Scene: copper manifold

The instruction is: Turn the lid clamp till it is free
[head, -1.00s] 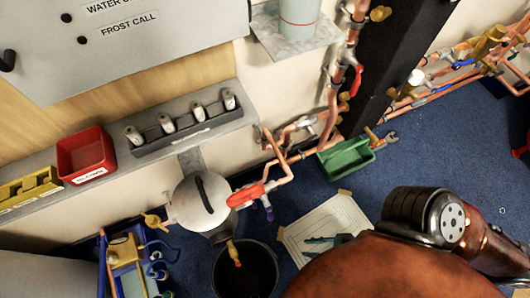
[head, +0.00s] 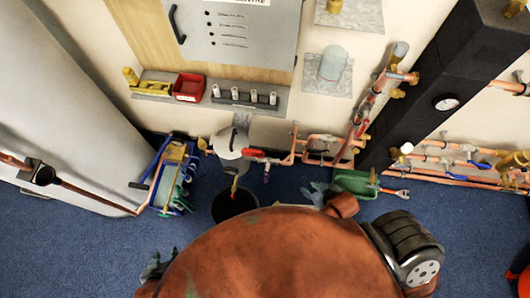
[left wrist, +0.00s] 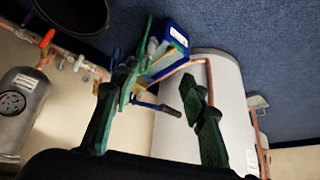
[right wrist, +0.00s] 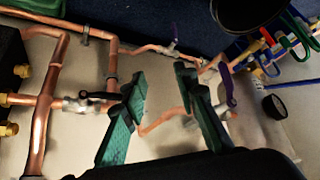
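In the head view a white round vessel (head: 228,143) hangs on the wall. My left gripper (head: 155,266) is low in the head view, well below and left of the vessel. In the left wrist view its fingers (left wrist: 155,115) are spread with nothing between them. My right gripper (head: 320,192) is to the right of and below the vessel, apart from it. In the right wrist view its fingers (right wrist: 160,105) are open and empty, with copper pipes behind.
A black bucket (head: 224,207) stands below the vessel. A red lever (head: 255,153) and copper pipes (head: 310,158) run right of it. A green bin (head: 358,184) is near the right gripper. A blue rack (head: 166,178) stands left. A shelf with a red tray (head: 188,88) is above.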

